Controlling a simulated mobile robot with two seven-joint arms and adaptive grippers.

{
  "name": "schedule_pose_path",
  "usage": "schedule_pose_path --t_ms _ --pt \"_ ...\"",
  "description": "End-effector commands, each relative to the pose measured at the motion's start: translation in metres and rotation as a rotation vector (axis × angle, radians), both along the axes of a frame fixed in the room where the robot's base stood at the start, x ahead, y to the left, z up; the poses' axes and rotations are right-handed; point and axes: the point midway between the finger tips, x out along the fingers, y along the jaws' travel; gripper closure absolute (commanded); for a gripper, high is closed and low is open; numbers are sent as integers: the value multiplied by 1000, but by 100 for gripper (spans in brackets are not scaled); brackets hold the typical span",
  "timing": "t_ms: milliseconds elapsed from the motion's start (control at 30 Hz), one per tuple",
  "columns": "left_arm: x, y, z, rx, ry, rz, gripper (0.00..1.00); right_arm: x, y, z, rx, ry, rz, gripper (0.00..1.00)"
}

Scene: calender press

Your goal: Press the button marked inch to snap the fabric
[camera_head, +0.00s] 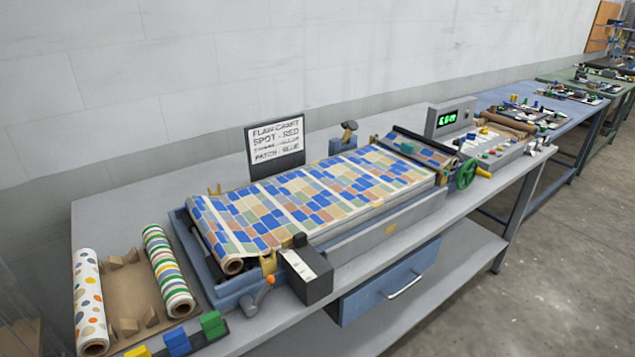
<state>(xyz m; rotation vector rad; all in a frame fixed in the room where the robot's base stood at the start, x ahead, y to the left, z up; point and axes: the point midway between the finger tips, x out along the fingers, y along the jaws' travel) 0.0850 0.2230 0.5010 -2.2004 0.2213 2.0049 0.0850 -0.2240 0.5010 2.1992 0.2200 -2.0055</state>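The patterned fabric (310,200), with blue, tan and green blocks, lies stretched along the press bed (390,228) on the grey bench. Its near end wraps around a roll (232,266). A control panel (495,150) with several small coloured buttons stands at the press's far right end. A display (447,121) with green digits stands beside it. The button marked inch cannot be told apart, as the labels are too small to read. A dark box (308,283) with a pale marked top sits at the near front. Neither of my grippers is in view.
A flaw chart sign (276,143) stands behind the press. A green handwheel (466,174) and an orange-knobbed lever (258,293) stick out at the front. Dotted (88,290) and striped (168,270) rolls lie at left. A blue drawer (385,285) hangs below. Floor at right is clear.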

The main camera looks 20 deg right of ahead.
Motion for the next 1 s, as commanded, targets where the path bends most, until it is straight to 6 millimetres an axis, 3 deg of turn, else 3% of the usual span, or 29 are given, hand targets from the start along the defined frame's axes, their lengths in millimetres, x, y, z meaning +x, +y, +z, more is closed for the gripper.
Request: schedule_pose_path --t_ms 200,233,300,333,1000 --pt "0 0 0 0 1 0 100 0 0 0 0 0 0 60" --pt "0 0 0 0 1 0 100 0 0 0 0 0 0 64" --pt "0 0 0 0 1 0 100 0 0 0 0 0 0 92" --pt "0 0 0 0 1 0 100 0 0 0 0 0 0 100" --pt "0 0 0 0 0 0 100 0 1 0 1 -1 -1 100"
